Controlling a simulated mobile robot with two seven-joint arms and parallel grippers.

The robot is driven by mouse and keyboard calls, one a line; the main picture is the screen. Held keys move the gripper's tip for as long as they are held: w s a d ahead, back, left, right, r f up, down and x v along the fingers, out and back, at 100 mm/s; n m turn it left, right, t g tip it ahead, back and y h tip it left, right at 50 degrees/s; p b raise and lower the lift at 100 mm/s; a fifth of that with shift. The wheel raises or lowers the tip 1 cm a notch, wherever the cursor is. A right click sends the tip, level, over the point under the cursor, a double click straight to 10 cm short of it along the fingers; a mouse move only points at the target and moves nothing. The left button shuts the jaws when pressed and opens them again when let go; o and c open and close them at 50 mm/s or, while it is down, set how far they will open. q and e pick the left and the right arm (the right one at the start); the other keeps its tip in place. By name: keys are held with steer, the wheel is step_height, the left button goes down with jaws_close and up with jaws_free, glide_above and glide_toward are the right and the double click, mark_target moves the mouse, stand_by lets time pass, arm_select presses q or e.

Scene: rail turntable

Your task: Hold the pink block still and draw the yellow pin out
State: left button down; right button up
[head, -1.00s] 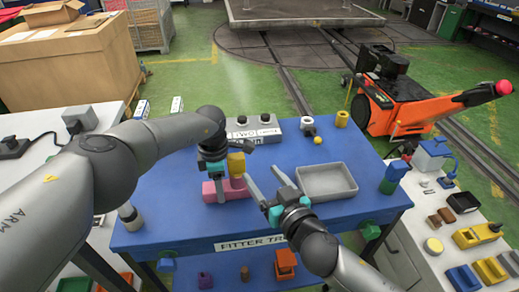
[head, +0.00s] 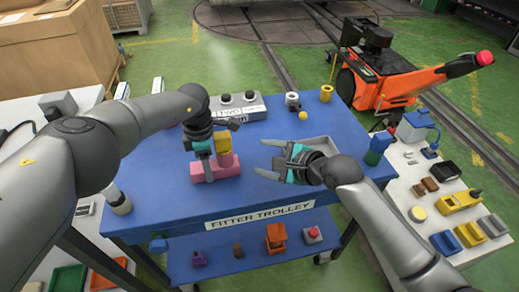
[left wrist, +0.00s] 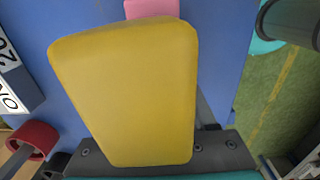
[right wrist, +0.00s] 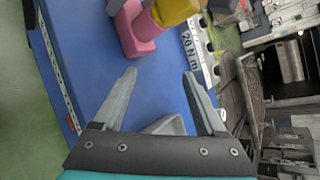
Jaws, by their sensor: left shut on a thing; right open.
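The pink block (head: 228,166) lies on the blue trolley top. The yellow pin (head: 223,140) stands upright in the block's raised pink collar. My left gripper (head: 208,172) is shut on the pink block, left of the pin. In the left wrist view the yellow pin (left wrist: 130,90) fills the middle and hides most of the fingers; a bit of pink block (left wrist: 150,8) shows beyond it. My right gripper (head: 260,157) is open and empty, right of the pin, pointing at it. The right wrist view shows the pink block (right wrist: 130,35) and pin (right wrist: 175,10) beyond its fingertips.
A grey tray (head: 318,143) sits partly hidden behind my right gripper. A grey box with knobs (head: 240,105), a grey-white fitting (head: 292,101), a yellow ring (head: 326,93) and a yellow ball (head: 303,116) stand along the back. The blue top (head: 165,195) is clear at front left.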

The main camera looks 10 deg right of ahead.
mark_target(228, 148)
step_height(228, 148, up, 4)
steer(key=s+a+m+g+y, duration=0.1)
steer(key=a+m+y, duration=0.1)
steer(key=m+y, duration=0.3)
steer(key=shift+m+h, duration=0.5)
steer(key=shift+m, duration=0.2)
steer(key=x, duration=1.1)
steer(key=shift+w+a+f, duration=0.15)
steer(key=shift+a+f, duration=0.1)
jaws_close()
steer(key=shift+a, duration=0.1)
